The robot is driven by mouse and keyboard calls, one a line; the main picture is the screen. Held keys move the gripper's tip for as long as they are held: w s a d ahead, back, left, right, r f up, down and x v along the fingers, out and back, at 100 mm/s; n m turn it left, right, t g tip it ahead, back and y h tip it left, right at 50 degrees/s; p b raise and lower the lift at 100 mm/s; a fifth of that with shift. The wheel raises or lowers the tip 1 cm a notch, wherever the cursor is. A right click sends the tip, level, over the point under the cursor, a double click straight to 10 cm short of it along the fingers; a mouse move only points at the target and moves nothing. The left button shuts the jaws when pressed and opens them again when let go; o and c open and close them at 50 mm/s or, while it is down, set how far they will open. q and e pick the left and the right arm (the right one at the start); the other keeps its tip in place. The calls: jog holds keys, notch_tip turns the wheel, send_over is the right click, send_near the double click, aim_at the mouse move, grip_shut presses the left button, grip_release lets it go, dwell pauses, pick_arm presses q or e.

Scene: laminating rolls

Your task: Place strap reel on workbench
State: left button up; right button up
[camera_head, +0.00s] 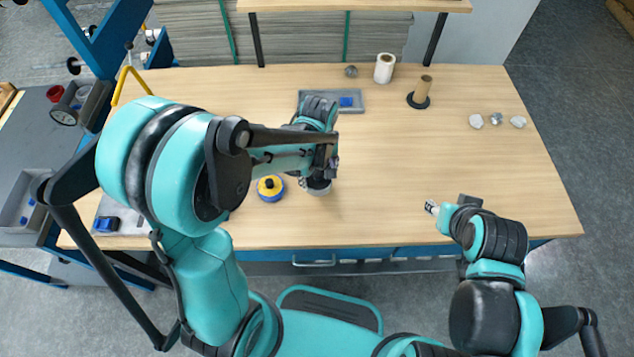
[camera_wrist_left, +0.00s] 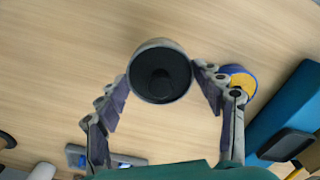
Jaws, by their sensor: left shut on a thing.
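A round reel with a grey rim and a black face (camera_wrist_left: 160,75) is between the fingers of my left gripper (camera_wrist_left: 160,85) in the left wrist view. The gripper is shut on its sides. In the head view the left gripper (camera_head: 322,172) is low over the middle of the wooden workbench (camera_head: 420,160), and the grey reel (camera_head: 318,187) shows partly below it. I cannot tell whether the reel touches the bench top. My right gripper (camera_head: 434,208) is above the bench's front right part; its finger opening is too small to judge.
A blue and yellow round item (camera_head: 270,189) stands close left of the reel. A grey tray (camera_head: 316,98), a white roll (camera_head: 384,69) and a brown tube on a black base (camera_head: 421,90) are toward the back. Small pale pieces (camera_head: 476,121) lie right. The bench's centre right is clear.

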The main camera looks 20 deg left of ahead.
aim_at(316, 181)
pick_arm(q)
jog(key=shift+w+a+f, duration=0.45)
jog(key=shift+w, duration=0.1)
jog(key=shift+f+b, duration=1)
jog(key=shift+f, duration=1)
jog(key=shift+f, duration=0.1)
jog(key=o, duration=1.3)
